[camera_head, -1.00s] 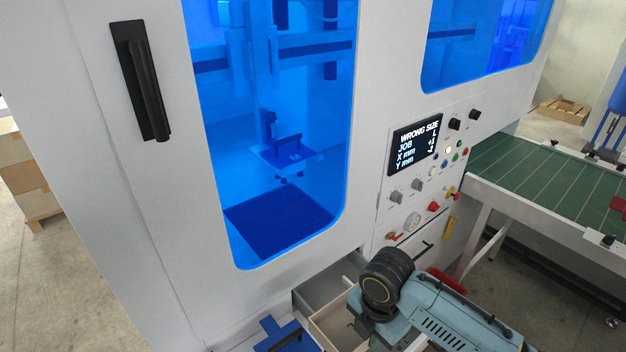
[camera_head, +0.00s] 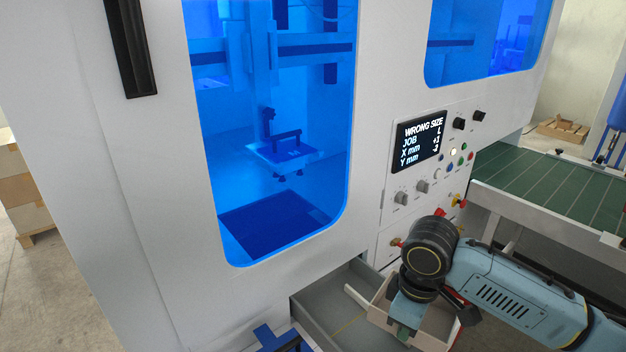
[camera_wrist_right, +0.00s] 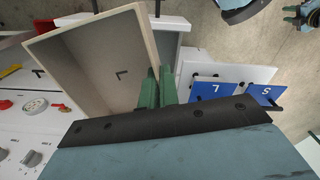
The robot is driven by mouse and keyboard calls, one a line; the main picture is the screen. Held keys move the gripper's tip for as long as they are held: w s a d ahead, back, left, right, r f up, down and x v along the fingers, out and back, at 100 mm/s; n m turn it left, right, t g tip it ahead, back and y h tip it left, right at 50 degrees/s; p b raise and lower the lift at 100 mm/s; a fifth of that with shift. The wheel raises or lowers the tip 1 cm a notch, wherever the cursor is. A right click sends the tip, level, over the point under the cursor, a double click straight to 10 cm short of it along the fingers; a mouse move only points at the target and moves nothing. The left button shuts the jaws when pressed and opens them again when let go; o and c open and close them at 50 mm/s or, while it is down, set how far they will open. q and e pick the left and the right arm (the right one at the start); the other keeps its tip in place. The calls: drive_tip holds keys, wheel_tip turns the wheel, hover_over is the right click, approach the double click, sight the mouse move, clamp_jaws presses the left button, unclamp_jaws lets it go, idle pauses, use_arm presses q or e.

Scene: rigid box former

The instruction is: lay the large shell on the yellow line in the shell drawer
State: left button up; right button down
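The large shell is an open beige box (camera_wrist_right: 92,62) with an L on its inner floor, in the right wrist view. The green fingers of my right gripper (camera_wrist_right: 155,90) are shut on one of its side walls. In the head view the shell (camera_head: 437,322) hangs tilted from my right gripper (camera_head: 405,318), at the right side of the open grey shell drawer (camera_head: 322,300). The yellow line (camera_head: 350,323) shows faintly on the drawer floor, left of the shell. The shell hides part of the drawer. My left gripper is not in view.
The white machine front (camera_head: 160,200) rises behind the drawer. Its control panel (camera_head: 425,178) with knobs and a WRONG SIZE screen (camera_head: 420,143) is close above my right wrist. Blue plates marked L (camera_wrist_right: 212,92) and S (camera_wrist_right: 268,94) sit beside the gripper in the wrist view.

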sight(427, 329)
drive_tip(key=d+m+b, duration=0.1)
drive_tip(key=m, duration=0.1)
drive_tip(key=m+b, duration=0.2)
drive_tip(key=d+m+b, duration=0.1)
drive_tip(key=m, duration=0.2)
drive_tip(key=shift+d+f, duration=0.25)
drive_tip(key=shift+d, duration=0.05)
drive_tip(key=m, duration=0.1)
drive_tip(key=m+b, duration=0.1)
drive_tip(key=d+m+b, duration=0.1)
drive_tip(key=shift+s+r+m, duration=0.15)
drive_tip(key=shift+s+m, duration=0.15)
drive_tip(key=shift+d+r, duration=0.1)
drive_tip(key=shift+r, duration=0.05)
